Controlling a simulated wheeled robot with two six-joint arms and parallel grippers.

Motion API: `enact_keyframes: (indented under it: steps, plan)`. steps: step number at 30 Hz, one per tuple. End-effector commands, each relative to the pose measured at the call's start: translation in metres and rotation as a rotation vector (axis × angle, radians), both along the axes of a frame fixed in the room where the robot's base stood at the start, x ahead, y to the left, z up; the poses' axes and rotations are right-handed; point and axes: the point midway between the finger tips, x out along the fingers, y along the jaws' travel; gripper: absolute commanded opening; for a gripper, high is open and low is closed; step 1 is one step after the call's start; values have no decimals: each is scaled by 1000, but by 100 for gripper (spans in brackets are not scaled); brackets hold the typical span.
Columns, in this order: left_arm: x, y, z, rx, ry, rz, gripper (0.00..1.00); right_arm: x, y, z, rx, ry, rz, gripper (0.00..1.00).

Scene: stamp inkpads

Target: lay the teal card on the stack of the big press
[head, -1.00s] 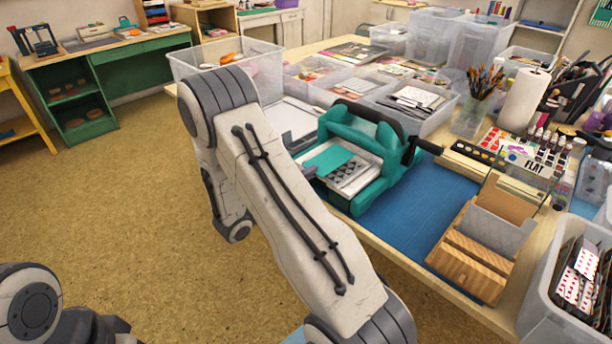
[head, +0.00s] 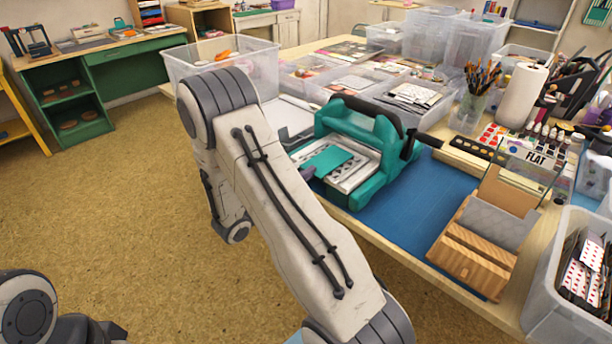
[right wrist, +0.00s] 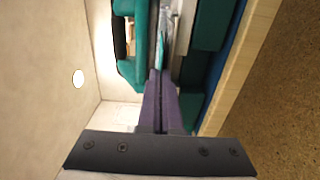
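The big press (head: 392,150) is teal with a black crank handle and stands on the blue mat near the table's left edge. Its stack (head: 362,172), a white plate with a dark pattern, sticks out at the front left. The flat teal card (head: 328,161) is over the stack; I cannot tell whether it touches. My right gripper (head: 308,172) reaches the card's near left edge, partly hidden by my arm. In the right wrist view its purple fingers (right wrist: 159,82) are together on the card (right wrist: 160,50), seen nearly edge-on. My left gripper is out of view.
Clear bins (head: 405,98) with papers stand behind the press. A wooden holder (head: 470,255) sits to its right, on the blue mat (head: 400,228). A brush cup (head: 470,110) and paint bottles are at the back right. Open floor lies left of the table.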

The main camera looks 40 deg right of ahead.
Motion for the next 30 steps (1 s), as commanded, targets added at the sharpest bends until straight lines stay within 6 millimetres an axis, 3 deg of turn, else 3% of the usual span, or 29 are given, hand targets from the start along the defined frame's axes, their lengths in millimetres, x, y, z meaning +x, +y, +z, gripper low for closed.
enact_keyframes:
  steps: [30]
  plan:
    - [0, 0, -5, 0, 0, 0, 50, 0, 0, 0, 0, 0, 0, 0]
